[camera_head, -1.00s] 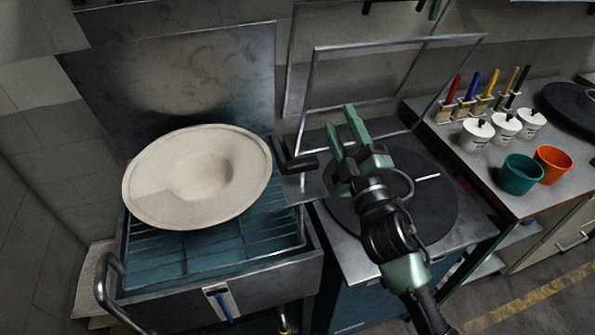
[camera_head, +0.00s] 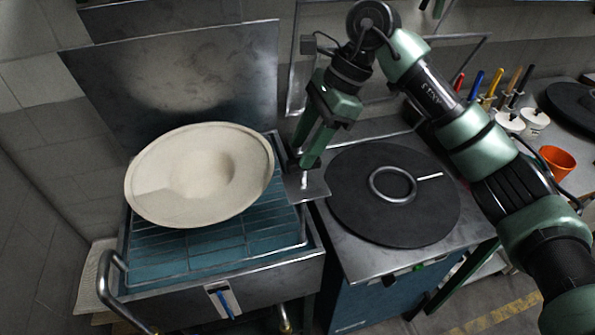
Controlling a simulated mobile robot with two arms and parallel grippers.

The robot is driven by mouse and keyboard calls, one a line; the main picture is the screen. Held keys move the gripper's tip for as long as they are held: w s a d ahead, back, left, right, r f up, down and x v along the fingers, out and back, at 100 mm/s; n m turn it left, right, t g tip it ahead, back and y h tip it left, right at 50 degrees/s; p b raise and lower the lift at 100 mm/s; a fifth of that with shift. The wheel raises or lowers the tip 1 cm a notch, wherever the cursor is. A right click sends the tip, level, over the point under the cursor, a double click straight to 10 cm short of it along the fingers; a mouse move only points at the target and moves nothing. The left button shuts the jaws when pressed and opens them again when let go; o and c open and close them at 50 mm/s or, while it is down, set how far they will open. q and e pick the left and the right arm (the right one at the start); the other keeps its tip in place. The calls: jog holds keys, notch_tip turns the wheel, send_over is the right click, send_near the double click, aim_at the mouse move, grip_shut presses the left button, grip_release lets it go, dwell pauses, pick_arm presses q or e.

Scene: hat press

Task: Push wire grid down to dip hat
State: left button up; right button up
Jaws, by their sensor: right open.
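A cream wide-brimmed hat (camera_head: 205,178) rests tilted on the wire grid (camera_head: 262,240) over the blue-lined basin of the metal vat (camera_head: 265,285). The grid's rods show in front of and beside the hat; the part under the hat is hidden. My right gripper (camera_head: 304,160) points down just right of the hat, over the small metal plate at the vat's right edge. Its green fingers are apart and I see nothing between them. I cannot tell whether a fingertip touches the plate. My left gripper is out of view.
A raised metal lid (camera_head: 180,85) stands behind the vat. A round black plate (camera_head: 360,215) with a metal ring lies on the station to the right. A side table holds white cups (camera_head: 535,121), brushes and an orange cup (camera_head: 557,161). A curved handle (camera_head: 112,285) is at the vat's left front.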

aim_at(297, 172)
jog(key=shift+w+d+r+h, duration=0.15)
jog(key=shift+d+h, duration=0.15)
jog(key=shift+d, duration=0.25)
jog(key=shift+f, duration=0.25)
jog(key=p+x, duration=0.2)
jog(key=x, duration=0.4)
jog(key=shift+p, duration=0.35)
jog(key=shift+a+f, duration=0.25)
jog(key=shift+f, duration=0.4)
grip_shut()
